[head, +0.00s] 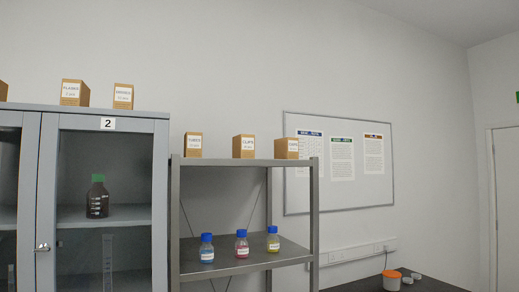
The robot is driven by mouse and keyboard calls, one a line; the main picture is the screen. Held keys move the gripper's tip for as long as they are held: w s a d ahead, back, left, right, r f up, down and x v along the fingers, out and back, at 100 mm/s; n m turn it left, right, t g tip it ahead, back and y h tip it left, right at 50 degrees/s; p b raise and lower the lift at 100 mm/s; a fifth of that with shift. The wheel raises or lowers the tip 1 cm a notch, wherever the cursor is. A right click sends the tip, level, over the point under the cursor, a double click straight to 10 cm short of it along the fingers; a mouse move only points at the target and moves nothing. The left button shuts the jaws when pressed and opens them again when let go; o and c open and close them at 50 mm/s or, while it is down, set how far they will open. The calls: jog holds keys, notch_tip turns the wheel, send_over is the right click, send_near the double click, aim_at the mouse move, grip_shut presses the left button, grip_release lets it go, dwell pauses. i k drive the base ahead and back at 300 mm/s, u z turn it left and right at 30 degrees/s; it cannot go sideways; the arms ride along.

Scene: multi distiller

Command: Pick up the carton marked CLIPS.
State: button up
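A small brown carton (237,153) with a white label stands on the top board of the open metal shelf; the label appears to read CLIPS, though the print is small. It is the middle one of three cartons there. To its left stands a carton (193,153) whose label seems to read TUBES. To its right is a carton (283,155) with a label too small to read surely. The cartons stand apart from each other. My gripper is not in this view.
A grey cabinet (140,116) marked 2 stands left of the shelf (230,163), with more labelled cartons (75,100) on top. Colour-capped bottles (242,248) stand on the lower board. A dark bench (430,285) holds an orange-lidded jar (391,284). A whiteboard (355,195) hangs behind.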

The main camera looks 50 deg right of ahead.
aim_at(243, 145)
jog(key=z, duration=1.4)
